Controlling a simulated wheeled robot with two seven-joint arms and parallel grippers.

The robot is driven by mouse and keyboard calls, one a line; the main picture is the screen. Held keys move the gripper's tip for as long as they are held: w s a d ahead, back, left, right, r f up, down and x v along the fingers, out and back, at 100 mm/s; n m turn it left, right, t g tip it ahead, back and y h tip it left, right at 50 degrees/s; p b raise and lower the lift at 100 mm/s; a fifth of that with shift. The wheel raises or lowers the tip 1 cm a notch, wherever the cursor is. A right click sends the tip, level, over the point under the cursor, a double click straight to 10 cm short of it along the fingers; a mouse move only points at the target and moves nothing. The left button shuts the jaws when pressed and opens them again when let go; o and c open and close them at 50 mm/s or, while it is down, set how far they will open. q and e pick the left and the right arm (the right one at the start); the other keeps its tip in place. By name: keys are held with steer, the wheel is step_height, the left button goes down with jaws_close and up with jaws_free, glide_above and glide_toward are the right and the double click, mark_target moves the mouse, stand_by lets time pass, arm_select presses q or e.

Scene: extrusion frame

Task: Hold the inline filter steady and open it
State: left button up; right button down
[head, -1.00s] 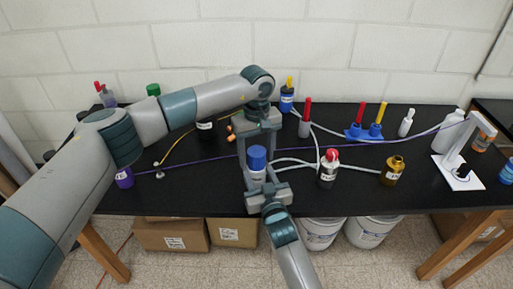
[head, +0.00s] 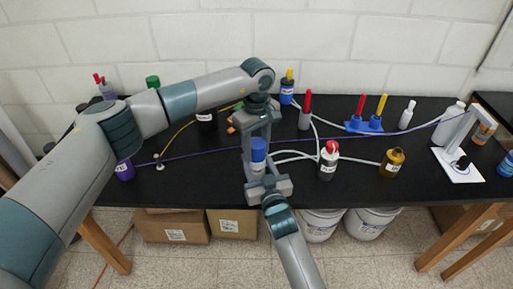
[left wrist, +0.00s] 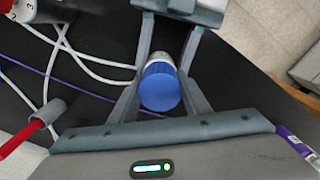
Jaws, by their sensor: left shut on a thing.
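The inline filter has a white body (head: 257,168) and a round blue cap (head: 258,148); it stands upright in mid-air over the front middle of the table. My left gripper (head: 258,143) reaches down from above and is shut on the blue cap. In the left wrist view the blue cap (left wrist: 160,90) sits between the left fingers. My right gripper (head: 257,172) comes in from the front edge, its fingers around the lower white body and looking shut on it. Its palm shows at the top of the left wrist view. The fingers partly hide the filter body.
White tubes and a purple line run across the black table (head: 220,185). A red-capped bottle (head: 328,160) and a brown-gold bottle (head: 392,163) stand to the right. A blue stand (head: 364,125) with red and yellow pieces is behind. The table's front left is fairly clear.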

arm_select(q)
steer(key=n, duration=0.4)
steer(key=shift+n, duration=0.3)
steer(key=n, duration=1.1)
steer(key=shift+r+n, duration=0.1)
steer(key=shift+n, duration=0.2)
steer(key=n, duration=0.8)
steer(key=shift+n, duration=0.4)
steer(key=n, duration=0.7)
steer(key=shift+n, duration=0.3)
steer(key=shift+r, duration=0.25)
